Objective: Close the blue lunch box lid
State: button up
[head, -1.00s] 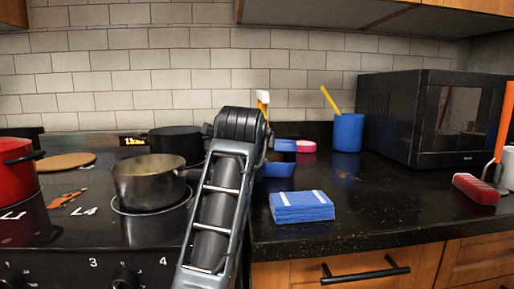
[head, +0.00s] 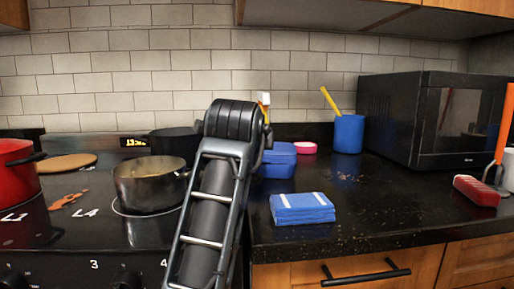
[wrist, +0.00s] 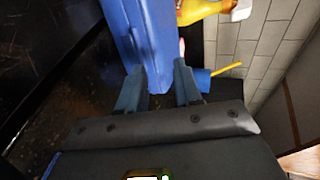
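The blue lunch box (head: 279,169) stands on the dark counter, just right of my arm in the head view. Its blue lid (head: 281,149) sits over the base with little or no gap showing; I cannot tell if it is fully flush. My arm hides the box's left side, and my gripper is hidden behind the arm in the head view. In the wrist view my gripper (wrist: 158,88) has its two fingers well apart. A blue part of the lunch box (wrist: 150,45) extends up from between or just beyond the fingertips; contact is unclear.
A blue folded cloth stack (head: 302,208) lies in front of the box. A pink bowl (head: 305,147), a blue cup (head: 348,133) with a yellow utensil and a microwave (head: 430,118) stand to the right. A pot (head: 150,186) is on the stove left.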

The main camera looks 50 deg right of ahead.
jog(key=shift+v, duration=1.65)
